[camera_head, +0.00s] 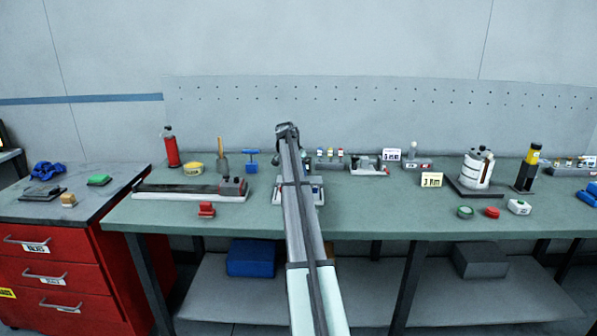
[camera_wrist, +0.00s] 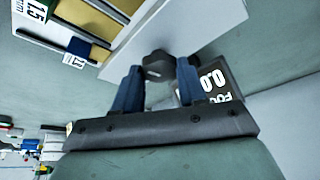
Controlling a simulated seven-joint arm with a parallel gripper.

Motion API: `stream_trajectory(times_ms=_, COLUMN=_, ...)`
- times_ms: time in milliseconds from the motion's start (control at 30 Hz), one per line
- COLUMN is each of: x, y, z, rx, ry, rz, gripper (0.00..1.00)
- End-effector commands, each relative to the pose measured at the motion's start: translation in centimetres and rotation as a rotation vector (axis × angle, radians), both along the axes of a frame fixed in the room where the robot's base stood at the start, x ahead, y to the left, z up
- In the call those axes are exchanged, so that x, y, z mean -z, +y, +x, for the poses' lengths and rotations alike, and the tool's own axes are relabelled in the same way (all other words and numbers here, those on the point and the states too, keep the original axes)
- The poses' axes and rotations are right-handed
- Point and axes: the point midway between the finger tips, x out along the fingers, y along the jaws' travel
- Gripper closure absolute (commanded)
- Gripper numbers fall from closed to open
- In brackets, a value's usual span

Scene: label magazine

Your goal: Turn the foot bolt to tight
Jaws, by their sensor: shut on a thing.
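In the wrist view, the foot bolt (camera_wrist: 157,62) shows as a dark, rounded knob beside a pale grey plate (camera_wrist: 195,25). My gripper (camera_wrist: 159,72) has its two dark blue fingers on either side of this knob and is shut on it. A dark display (camera_wrist: 212,84) stands just right of the right finger; it reads "0.0" with part of a word like "FOOT" below. The finger partly covers the display. In the head view, my arm covers most of a pale fixture (camera_head: 313,190) at mid-bench, and my gripper is hidden there.
In the wrist view, yellow strips (camera_wrist: 84,18) and a "1.5 mm" label (camera_wrist: 33,10) lie at upper left. In the head view, a long dark-topped device (camera_head: 180,190) and a red block (camera_head: 206,209) stand left of my arm.

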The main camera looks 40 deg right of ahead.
Motion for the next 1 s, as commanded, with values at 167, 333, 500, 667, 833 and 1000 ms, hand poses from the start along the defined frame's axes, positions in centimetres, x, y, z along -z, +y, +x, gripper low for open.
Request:
stream_trajectory(times_ms=167, x=0.1, y=0.1, z=-0.1, rx=0.002, ry=0.003, rz=0.004, gripper=0.89)
stream_trajectory(times_ms=333, x=0.1, y=0.1, z=-0.1, rx=0.002, ry=0.002, rz=0.004, gripper=0.57)
stream_trajectory(times_ms=500, x=0.1, y=0.1, z=-0.1, rx=0.000, ry=0.001, rz=0.003, gripper=0.41)
stream_trajectory(times_ms=667, x=0.1, y=0.1, z=0.0, rx=0.000, ry=0.001, rz=0.002, gripper=0.33)
stream_trajectory(times_ms=833, x=0.0, y=0.1, z=0.0, rx=0.000, ry=0.000, rz=0.001, gripper=0.33)
stream_trajectory(times_ms=1000, x=-1.2, y=0.5, z=-0.1, rx=0.000, ry=-0.001, rz=0.000, gripper=0.33)
